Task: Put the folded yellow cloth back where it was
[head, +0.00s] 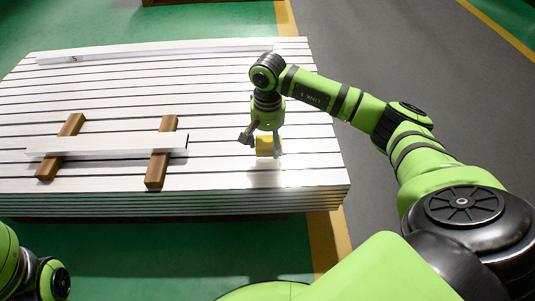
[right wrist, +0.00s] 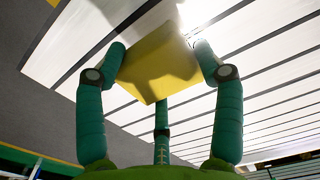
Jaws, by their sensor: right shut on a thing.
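The folded yellow cloth (head: 265,146) is a small block-like piece held in my right gripper (head: 262,142), above the right part of the stack of white profiles (head: 215,180). In the right wrist view the yellow cloth (right wrist: 160,62) sits between the fingers of the right gripper (right wrist: 160,65), which are shut on it from both sides. It looks a little above the white surface, with a bright patch below it. In the head view only part of my left arm shows at the lower left; its gripper is out of the picture.
Two brown wooden blocks (head: 73,125) (head: 160,152) lie on the stack at the left, with a white profile (head: 105,145) across them. Another long profile (head: 155,54) lies along the far edge. The stack's right part is mostly clear. Grey floor lies to the right.

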